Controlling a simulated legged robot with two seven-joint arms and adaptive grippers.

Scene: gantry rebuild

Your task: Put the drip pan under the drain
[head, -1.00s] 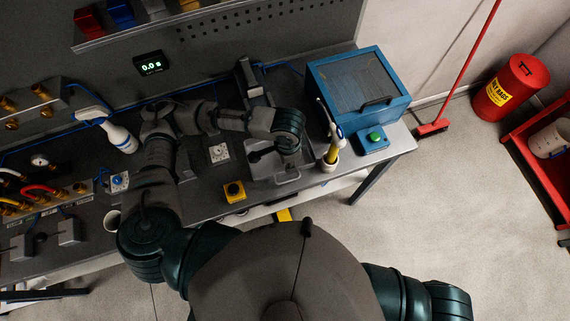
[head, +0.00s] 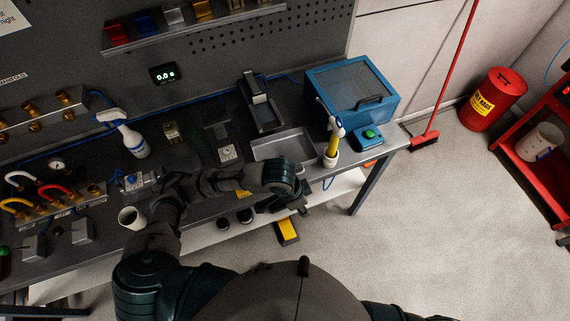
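A shallow grey rectangular pan (head: 284,145), which looks like the drip pan, lies on the bench right of centre. A dark upright fixture (head: 258,98) on a tray-like base stands just behind it; I cannot tell whether this is the drain. My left arm reaches across the bench front. My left gripper (head: 288,204) is at the front edge, before the pan, with its wrist covering the pan's near edge. Its dark fingers are too small and unclear to show whether they are open or touching anything. My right gripper is out of view.
A spray bottle (head: 128,136) and white cup (head: 131,217) stand left. A yellow-topped object (head: 288,230) is below the bench edge.

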